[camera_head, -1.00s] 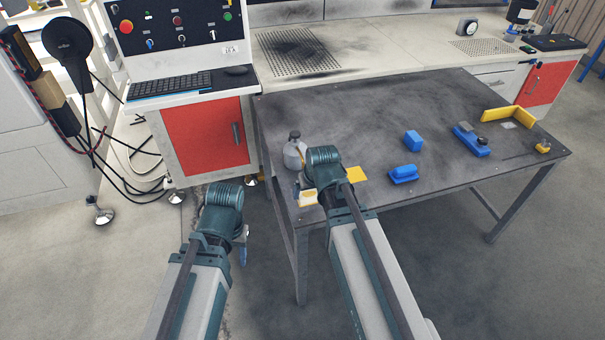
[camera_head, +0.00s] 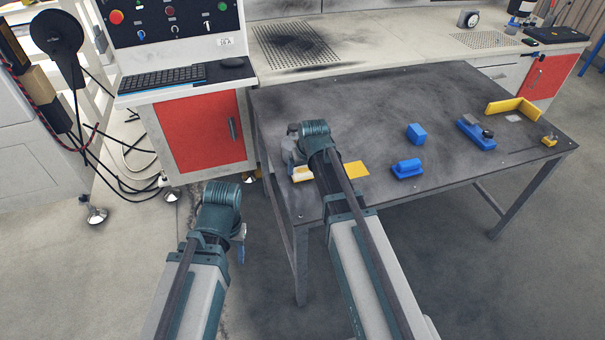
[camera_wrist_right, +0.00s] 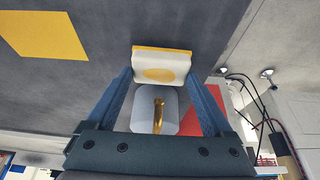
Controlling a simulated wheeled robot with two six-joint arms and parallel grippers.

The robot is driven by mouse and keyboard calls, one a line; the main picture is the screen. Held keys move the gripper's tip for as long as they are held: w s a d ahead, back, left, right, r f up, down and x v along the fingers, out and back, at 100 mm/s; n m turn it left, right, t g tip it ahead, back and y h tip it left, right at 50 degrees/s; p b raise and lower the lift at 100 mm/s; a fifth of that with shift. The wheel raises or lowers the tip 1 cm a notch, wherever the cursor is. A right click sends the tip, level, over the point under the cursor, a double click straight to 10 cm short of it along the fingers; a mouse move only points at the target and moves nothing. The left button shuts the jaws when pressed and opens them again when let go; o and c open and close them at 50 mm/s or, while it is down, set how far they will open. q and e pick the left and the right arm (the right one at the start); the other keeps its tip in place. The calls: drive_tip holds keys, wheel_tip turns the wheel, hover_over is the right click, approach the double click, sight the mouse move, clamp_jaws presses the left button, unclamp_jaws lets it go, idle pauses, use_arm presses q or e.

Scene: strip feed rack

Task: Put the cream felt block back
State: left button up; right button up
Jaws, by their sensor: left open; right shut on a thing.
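The cream felt block (camera_head: 303,173), cream with a yellow back part, is near the left end of the dark table, left of a flat yellow square (camera_head: 355,169). In the right wrist view the block (camera_wrist_right: 160,62) sits between the fingertips of my right gripper (camera_wrist_right: 160,76), which is shut on it. I cannot tell whether the block touches the table. A yellow oval shows on its near face. In the head view my right wrist hides most of that gripper. My left gripper (camera_head: 241,254) is open and empty, off the table's left side.
A grey bottle (camera_head: 289,150) stands close behind the block; its gold spout (camera_wrist_right: 158,112) shows in the right wrist view. Blue blocks (camera_head: 416,134) (camera_head: 407,168), a blue tool (camera_head: 476,134) and a yellow angle piece (camera_head: 513,106) lie further right.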

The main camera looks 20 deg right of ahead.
drive_tip(key=shift+f, duration=0.45)
use_arm(q)
drive_tip(key=shift+f, duration=0.3)
use_arm(e)
drive_tip(key=shift+r, duration=0.15)
drive_tip(key=shift+f, duration=0.2)
drive_tip(key=o, duration=1.1)
drive_tip(key=shift+c, duration=0.2)
use_arm(q)
drive_tip(key=shift+f, duration=0.15)
use_arm(e)
drive_tip(key=shift+r, duration=0.1)
